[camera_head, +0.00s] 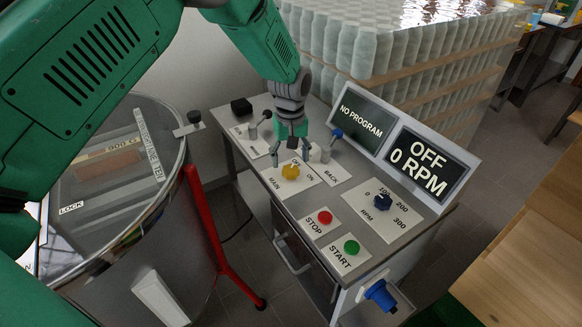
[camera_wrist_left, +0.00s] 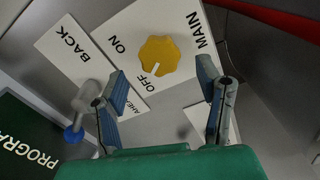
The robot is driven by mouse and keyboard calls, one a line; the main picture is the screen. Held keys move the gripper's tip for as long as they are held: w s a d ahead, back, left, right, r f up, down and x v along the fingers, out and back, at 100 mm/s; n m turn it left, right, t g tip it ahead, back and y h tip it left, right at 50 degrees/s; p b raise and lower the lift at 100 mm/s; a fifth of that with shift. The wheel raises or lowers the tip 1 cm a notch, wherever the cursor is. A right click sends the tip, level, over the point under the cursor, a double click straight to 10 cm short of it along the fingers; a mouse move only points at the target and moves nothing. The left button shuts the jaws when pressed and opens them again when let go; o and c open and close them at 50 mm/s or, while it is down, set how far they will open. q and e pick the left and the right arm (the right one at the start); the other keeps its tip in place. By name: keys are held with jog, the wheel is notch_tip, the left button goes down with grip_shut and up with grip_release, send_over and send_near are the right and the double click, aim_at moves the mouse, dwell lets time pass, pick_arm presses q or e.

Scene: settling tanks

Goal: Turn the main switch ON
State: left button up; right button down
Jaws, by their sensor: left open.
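The main switch is a yellow knob (camera_head: 290,172) on a white plate marked MAIN, OFF and ON, on the sloped control panel. In the left wrist view the yellow knob (camera_wrist_left: 159,56) has its white pointer mark towards OFF. My left gripper (camera_head: 291,157) is above and just behind the knob in the head view, fingers pointing down. In the left wrist view its two fingers (camera_wrist_left: 165,92) are spread apart with nothing between them, and the knob lies just beyond the tips. The fingers look clear of the knob. My right gripper does not show.
A blue-tipped lever (camera_head: 337,133) by the BACK label stands close to the gripper. Screens read NO PROGRAM and OFF 0 RPM (camera_head: 427,166). A steel drum (camera_head: 150,250) is at left.

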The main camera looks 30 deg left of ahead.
aim_at(291, 169)
pick_arm(q)
notch_tip(291, 169, down, 3)
jog(key=shift+r, duration=0.15)
jog(key=shift+s+f, duration=0.1)
jog(key=shift+f, duration=0.35)
jog(key=shift+d+f, duration=0.15)
jog(key=c, duration=1.1)
